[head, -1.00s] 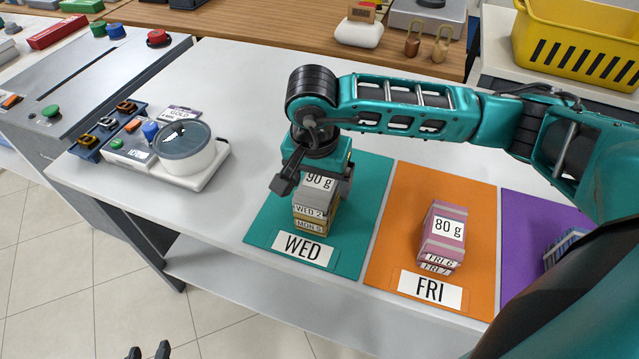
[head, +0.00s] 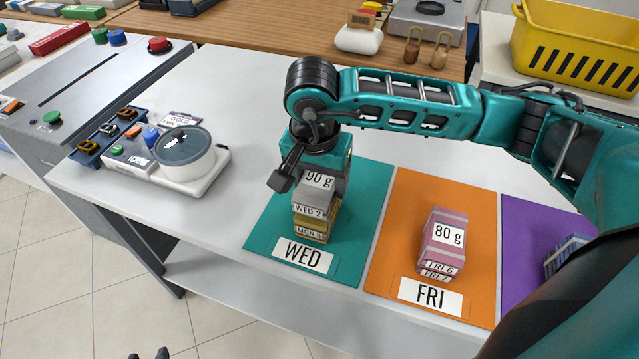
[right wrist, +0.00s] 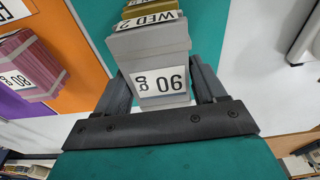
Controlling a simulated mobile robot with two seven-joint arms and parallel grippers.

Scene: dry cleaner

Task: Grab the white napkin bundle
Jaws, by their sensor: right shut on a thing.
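The right wrist view shows the bundle (right wrist: 150,44) with a finger along each side. A yellowish bundle marked "MON 5" (head: 316,222) stands on the teal WED mat (head: 360,215), directly below it. The grey bundle appears slightly raised over the yellowish one; any gap is hard to see. Only two dark, separated fingertips of my left gripper (head: 149,355) show at the bottom edge.
A pink "80 g" stack (head: 443,245) stands on the orange FRI mat (head: 395,235). A blue striped bundle (head: 565,254) sits on the purple mat (head: 522,225), partly hidden by my arm.

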